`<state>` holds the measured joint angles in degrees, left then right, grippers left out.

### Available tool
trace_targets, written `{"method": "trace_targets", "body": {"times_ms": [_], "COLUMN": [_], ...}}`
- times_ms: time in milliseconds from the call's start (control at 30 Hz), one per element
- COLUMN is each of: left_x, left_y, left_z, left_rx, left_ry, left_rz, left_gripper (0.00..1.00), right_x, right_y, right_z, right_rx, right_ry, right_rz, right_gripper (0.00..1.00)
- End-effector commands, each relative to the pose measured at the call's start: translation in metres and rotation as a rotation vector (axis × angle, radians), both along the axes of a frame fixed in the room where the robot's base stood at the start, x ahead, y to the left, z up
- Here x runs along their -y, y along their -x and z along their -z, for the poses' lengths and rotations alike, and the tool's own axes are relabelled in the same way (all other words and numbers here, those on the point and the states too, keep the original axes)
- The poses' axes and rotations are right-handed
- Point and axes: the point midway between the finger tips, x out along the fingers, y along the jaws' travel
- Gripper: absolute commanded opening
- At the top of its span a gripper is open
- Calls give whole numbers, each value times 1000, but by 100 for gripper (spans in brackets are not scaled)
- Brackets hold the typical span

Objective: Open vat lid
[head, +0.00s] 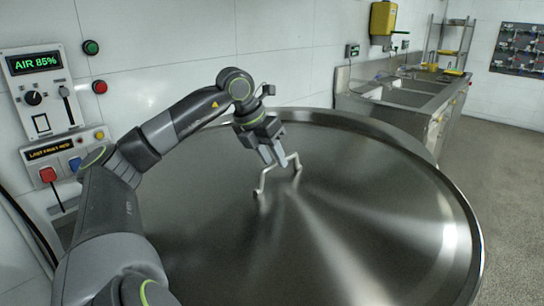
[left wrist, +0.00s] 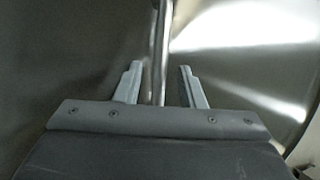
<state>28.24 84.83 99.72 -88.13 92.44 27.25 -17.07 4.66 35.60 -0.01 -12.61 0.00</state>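The vat lid (head: 370,225) is a large round brushed-steel disc that fills the middle of the head view. A thin bent metal handle (head: 260,182) stands up from its surface; the handle bar also shows in the left wrist view (left wrist: 159,45). My left gripper (head: 280,158) is at the handle, its fingers pointing down to it. In the left wrist view its two fingers (left wrist: 158,84) are apart, with the bar between them and a visible gap on each side. My right gripper is not in view.
A curved steel rim (head: 400,135) shows behind the lid's far edge. A steel sink counter (head: 410,95) stands at the back right. The grey floor (head: 500,150) at right is clear.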

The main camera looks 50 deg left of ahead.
Motion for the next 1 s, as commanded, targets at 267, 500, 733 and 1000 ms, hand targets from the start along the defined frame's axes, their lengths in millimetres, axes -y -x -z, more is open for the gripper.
{"method": "trace_targets", "body": {"times_ms": [267, 500, 733, 1000], "left_x": [-6, -14, -20, -24], "left_y": [14, 39, 59, 69], "left_z": [-34, -91, -135, -156], "left_rx": [4, 3, 2, 0], "left_ry": [-5, -1, 0, 1], "left_rz": [-3, -3, -1, 1], "left_gripper": [36, 36, 36, 36], "right_x": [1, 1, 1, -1], "right_y": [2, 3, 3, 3], "right_z": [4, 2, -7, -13], "right_rx": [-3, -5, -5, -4], "right_ry": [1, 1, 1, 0], "right_rz": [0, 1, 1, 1], "right_gripper": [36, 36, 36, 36]}}
